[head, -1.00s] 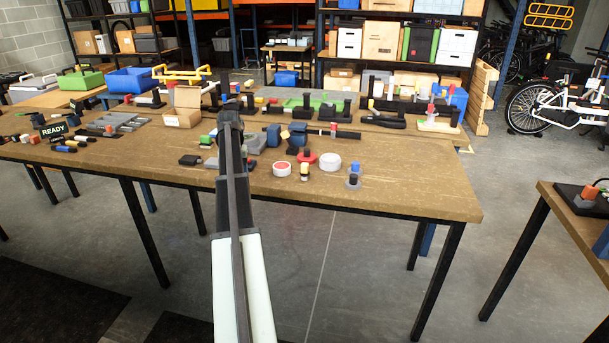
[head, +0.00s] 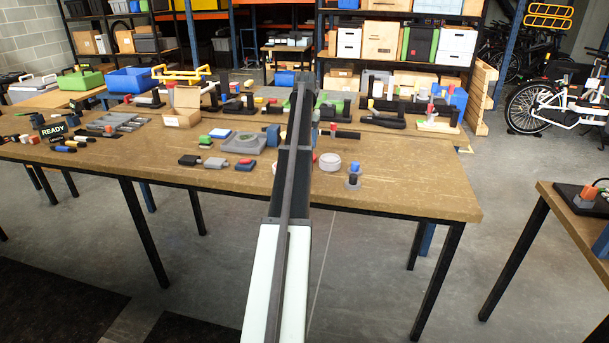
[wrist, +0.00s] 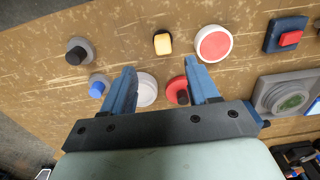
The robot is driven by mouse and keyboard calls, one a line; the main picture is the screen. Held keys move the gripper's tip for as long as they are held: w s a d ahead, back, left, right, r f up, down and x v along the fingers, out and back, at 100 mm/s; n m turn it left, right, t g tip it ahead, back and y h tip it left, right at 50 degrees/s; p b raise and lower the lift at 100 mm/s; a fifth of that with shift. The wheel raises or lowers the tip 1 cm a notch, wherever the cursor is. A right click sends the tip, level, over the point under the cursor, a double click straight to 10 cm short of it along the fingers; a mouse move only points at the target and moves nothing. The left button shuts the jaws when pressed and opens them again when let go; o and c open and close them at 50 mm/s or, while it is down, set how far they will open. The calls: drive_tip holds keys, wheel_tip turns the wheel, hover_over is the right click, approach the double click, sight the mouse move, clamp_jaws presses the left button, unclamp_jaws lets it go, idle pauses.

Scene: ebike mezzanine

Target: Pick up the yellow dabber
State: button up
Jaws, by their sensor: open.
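The yellow dabber (wrist: 162,43) stands on the table in the wrist view, with a pale yellow top and a dark body. In the head view my arm hides it. My gripper (wrist: 159,66) is open, with its two blue fingers spread. The dabber lies just beyond the fingertips, roughly centred between their lines, and nothing is held. In the head view the fingers cannot be made out behind my arm.
Near the dabber are a red-topped white disc (wrist: 213,43), a white roll (wrist: 145,92), a red round piece (wrist: 175,88), a blue-topped piece (wrist: 98,87) and a black-topped piece (wrist: 78,50). A blue block with a red top (wrist: 287,36) lies farther right.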

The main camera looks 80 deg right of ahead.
wheel_tip(320, 180, down, 6)
drive_tip(key=shift+w+d+f, duration=0.1)
drive_tip(key=shift+d+f, duration=0.1)
drive_tip(key=shift+f, duration=1.1)
drive_tip(key=shift+w+d+f, duration=0.1)
drive_tip(key=shift+d+f, duration=0.1)
drive_tip(key=shift+f, duration=1.1)
drive_tip(key=shift+c, duration=0.4)
drive_tip(key=c, duration=0.9)
drive_tip(key=shift+o, duration=0.2)
drive_tip(key=shift+r, duration=5)
